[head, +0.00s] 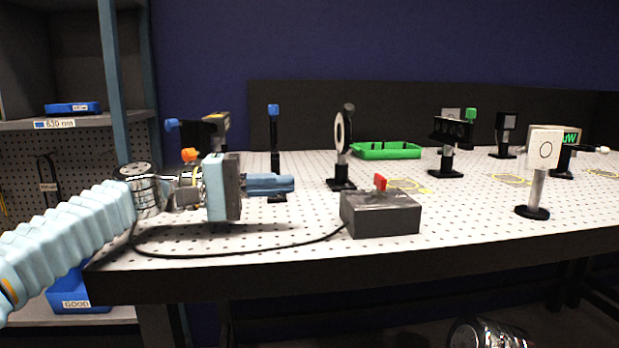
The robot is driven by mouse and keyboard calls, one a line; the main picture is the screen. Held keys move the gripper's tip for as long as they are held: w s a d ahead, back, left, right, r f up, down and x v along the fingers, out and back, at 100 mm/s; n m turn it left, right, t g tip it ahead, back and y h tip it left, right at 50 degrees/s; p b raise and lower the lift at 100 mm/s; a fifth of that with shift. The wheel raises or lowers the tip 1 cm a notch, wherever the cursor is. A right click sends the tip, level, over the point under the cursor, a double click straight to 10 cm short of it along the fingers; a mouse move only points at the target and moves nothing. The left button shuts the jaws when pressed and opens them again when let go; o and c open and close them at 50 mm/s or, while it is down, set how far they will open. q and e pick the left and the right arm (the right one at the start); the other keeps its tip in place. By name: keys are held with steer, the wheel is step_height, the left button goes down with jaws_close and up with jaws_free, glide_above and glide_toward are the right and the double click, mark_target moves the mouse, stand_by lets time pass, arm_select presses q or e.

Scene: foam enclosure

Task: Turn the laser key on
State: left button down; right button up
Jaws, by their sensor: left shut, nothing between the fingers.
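A red key (380,182) stands upright on top of a dark grey box (382,219) near the front edge of the table. A black cable runs from the box to the left along the table. My left gripper (287,184) reaches in from the left, above the table and to the left of the box. Its blue fingers are shut, hold nothing and point right towards the box, with a clear gap between them and the key. My right gripper is not in view.
The white perforated table (290,243) carries several posts with optics. A white target card (544,147) stands right of the box, and a green tray (386,151) lies behind it. Posts stand behind my left gripper. The tabletop directly around the box is mostly clear.

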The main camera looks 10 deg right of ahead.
mark_target(375, 179)
arm_select(q)
steer(key=d+p, duration=0.1)
steer(key=d, duration=1.2)
steer(key=shift+w+p, duration=0.15)
steer(key=shift+p, duration=0.25)
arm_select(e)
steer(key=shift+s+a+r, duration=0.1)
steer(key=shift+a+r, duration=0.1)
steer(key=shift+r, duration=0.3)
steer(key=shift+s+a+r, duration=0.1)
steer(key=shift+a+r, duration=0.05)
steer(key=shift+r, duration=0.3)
arm_select(q)
steer(key=shift+w+a, duration=0.1)
steer(key=shift+m+g+p, duration=0.3)
steer(key=shift+g, duration=0.2)
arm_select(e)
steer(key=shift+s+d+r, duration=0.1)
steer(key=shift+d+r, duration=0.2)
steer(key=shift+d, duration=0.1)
